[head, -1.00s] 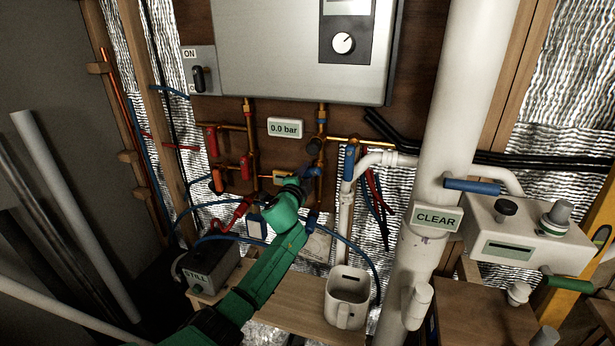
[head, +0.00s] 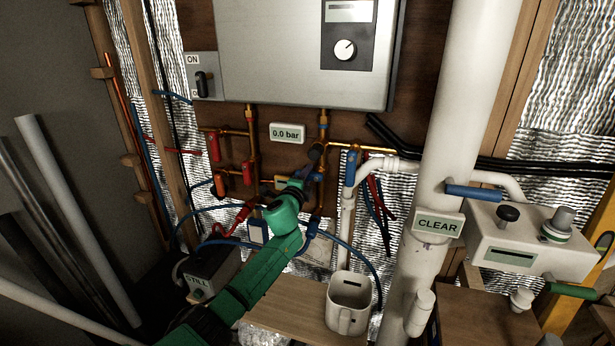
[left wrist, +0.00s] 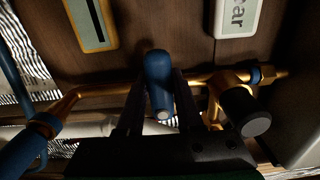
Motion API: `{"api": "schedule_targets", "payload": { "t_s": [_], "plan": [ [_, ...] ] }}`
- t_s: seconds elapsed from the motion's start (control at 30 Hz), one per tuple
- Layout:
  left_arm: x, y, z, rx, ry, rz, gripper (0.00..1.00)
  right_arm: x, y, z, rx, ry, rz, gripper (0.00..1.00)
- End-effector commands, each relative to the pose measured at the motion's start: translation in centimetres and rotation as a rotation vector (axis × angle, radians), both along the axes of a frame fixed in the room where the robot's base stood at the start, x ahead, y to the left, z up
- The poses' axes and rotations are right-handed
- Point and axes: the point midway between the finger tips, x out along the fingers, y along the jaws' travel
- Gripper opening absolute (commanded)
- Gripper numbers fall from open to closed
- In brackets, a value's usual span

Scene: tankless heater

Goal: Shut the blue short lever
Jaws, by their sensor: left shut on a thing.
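The blue short lever (left wrist: 159,82) sits between the two dark fingers of my left gripper (left wrist: 160,103) in the left wrist view. The gripper is shut on it. The lever is on a brass pipe (left wrist: 105,89), with a black round knob (left wrist: 243,110) to its right. In the head view, my left gripper (head: 308,176) reaches the pipework below the heater, and the hand partly hides the lever there. My right gripper is not in view.
The gauge sign (head: 287,133) reads 0.0 bar. Red levers (head: 214,147) are on the pipes to the left, and a longer blue lever (head: 350,168) is to the right. A thick white pipe (head: 462,110) rises at right.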

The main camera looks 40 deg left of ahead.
Motion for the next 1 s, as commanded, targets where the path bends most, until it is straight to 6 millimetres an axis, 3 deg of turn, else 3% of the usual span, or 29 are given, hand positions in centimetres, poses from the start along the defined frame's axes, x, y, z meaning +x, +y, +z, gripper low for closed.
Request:
{"api": "schedule_targets", "payload": {
  "t_s": [0.07,0.1,0.13,0.17,0.57,0.77,1.0],
  "plan": [
    [0.0,0.0,0.0,0.006,0.002,0.000,0.00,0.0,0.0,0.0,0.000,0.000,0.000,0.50],
    [0.0,0.0,0.0,0.006,0.002,0.000,0.50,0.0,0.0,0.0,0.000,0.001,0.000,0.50],
    [0.0,0.0,0.0,0.006,0.002,0.000,0.62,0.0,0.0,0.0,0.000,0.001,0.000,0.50],
    [0.0,0.0,0.0,0.005,0.002,0.000,0.65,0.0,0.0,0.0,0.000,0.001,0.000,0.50],
    [-0.6,-0.2,0.0,0.002,0.000,-0.001,0.65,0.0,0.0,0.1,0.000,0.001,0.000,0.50],
    [-3.4,-1.2,-0.1,0.004,0.003,-0.003,0.65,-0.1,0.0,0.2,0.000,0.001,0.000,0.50],
    [-8.8,-3.2,-0.4,0.003,0.006,-0.004,0.65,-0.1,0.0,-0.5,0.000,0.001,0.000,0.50]
  ]
}}
